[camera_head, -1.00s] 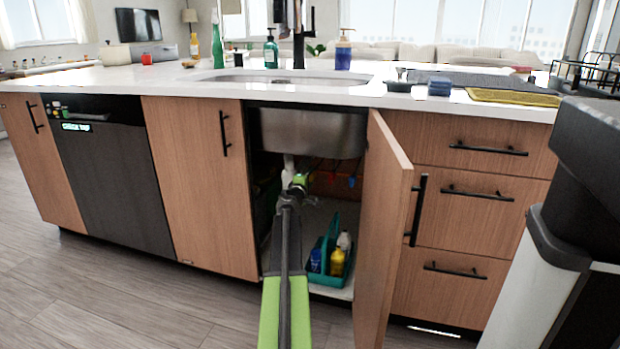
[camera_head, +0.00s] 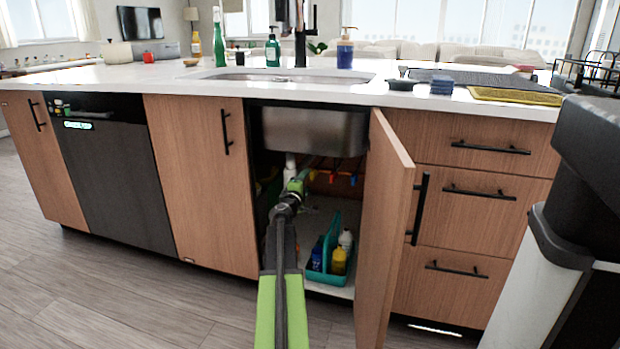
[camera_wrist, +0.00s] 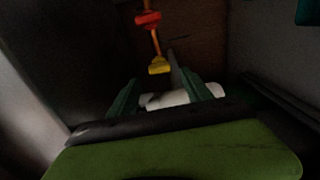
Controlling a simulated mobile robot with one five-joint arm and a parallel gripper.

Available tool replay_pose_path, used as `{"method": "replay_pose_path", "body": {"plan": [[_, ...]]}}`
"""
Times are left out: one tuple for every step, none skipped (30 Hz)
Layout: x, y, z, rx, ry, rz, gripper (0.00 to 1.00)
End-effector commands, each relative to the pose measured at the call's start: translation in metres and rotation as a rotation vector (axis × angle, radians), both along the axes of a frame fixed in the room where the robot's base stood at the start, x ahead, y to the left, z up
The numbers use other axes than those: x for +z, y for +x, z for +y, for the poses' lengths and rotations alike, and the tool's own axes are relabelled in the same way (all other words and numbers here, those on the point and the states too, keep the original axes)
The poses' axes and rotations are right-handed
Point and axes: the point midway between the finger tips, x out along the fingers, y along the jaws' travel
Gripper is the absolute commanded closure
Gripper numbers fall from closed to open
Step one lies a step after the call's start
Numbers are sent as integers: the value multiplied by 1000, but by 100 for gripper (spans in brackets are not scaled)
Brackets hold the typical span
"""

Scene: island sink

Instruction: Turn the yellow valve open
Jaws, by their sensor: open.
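The yellow valve (camera_wrist: 159,66) hangs on an orange-brown pipe in the wrist view, beyond my fingertips and roughly between them, with a visible gap. A red valve (camera_wrist: 148,18) is farther up the same view. In the head view, small yellow (camera_head: 313,174), red (camera_head: 332,176) and blue (camera_head: 353,180) valves show under the sink basin, at the back of the open cabinet. My gripper (camera_wrist: 160,82) is open, its two green fingers apart. In the head view my gripper (camera_head: 298,182) is inside the cabinet, left of the valves and near the white drain pipe; its fingers are hard to make out.
The open cabinet door (camera_head: 388,230) stands to the right of my arm. A teal caddy (camera_head: 326,268) with bottles sits on the cabinet floor. The white drain pipe (camera_head: 290,168) comes down from the basin (camera_head: 315,130). A dark bin (camera_head: 570,230) stands at the far right.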

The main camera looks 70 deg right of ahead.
Motion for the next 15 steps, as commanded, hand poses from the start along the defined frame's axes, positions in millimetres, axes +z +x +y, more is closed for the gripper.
{"method": "replay_pose_path", "body": {"plan": [[0,-2,21,3,0,0,42],[0,-3,29,3,0,0,42],[0,-4,41,2,0,0,42],[0,-4,49,1,0,0,42],[0,-5,57,2,0,0,42],[0,-5,67,3,0,0,42],[0,-5,74,3,0,0,42],[0,-5,81,2,0,0,42],[0,-6,88,2,0,0,42],[0,-6,93,1,0,0,42],[0,-6,97,1,0,0,42],[0,-6,102,2,0,0,42],[0,-6,105,2,0,0,42],[0,-6,108,2,0,0,42],[0,-6,110,2,0,0,42]]}}
